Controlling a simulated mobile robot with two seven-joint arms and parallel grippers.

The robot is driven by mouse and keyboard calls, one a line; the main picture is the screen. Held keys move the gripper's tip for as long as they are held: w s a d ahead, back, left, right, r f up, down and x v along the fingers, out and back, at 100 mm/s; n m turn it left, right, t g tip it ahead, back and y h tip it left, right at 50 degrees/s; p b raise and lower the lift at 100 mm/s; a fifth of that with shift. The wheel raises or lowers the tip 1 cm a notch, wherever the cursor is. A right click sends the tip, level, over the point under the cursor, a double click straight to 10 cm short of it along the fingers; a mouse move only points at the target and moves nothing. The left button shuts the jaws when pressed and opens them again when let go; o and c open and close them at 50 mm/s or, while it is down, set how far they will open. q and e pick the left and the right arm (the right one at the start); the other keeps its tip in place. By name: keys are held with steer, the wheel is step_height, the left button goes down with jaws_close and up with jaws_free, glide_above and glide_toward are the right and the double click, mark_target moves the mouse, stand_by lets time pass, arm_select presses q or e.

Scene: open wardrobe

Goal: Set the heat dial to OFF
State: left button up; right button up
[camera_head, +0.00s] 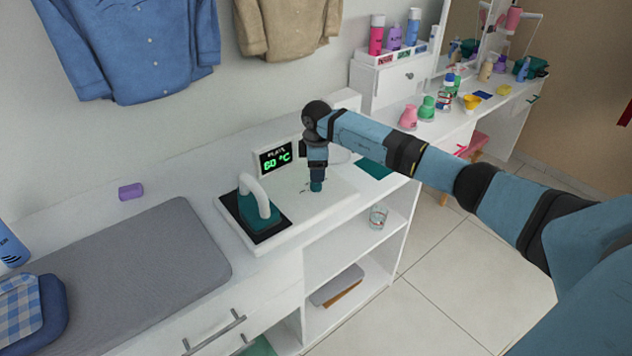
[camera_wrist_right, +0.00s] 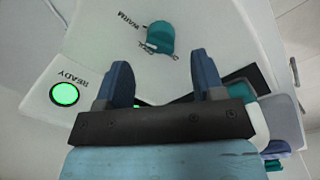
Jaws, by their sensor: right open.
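The heat dial (camera_wrist_right: 160,38) is a teal knob on a white panel in the right wrist view. The word WARM is printed beside it, and another label by the knob is partly hidden. The dial (camera_head: 316,186) also shows in the head view, directly below my right gripper (camera_head: 317,172). In the right wrist view my right gripper (camera_wrist_right: 160,72) is open, with its two blue fingers apart and the dial beyond the gap between them. I cannot tell which mark the dial points to. My left gripper is not in view.
A display (camera_head: 275,157) reads 60 °C. A green READY light (camera_wrist_right: 64,95) is lit. A teal iron (camera_head: 259,211) with a white handle stands on a black pad left of the dial. A glass (camera_head: 378,216) is on the shelf below. A purple object (camera_head: 131,191) lies on the counter.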

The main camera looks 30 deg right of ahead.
mark_target(316, 184)
step_height(316, 184, down, 5)
steer(key=shift+w+f, duration=0.1)
steer(key=shift+f, duration=0.1)
steer(key=c, duration=0.9)
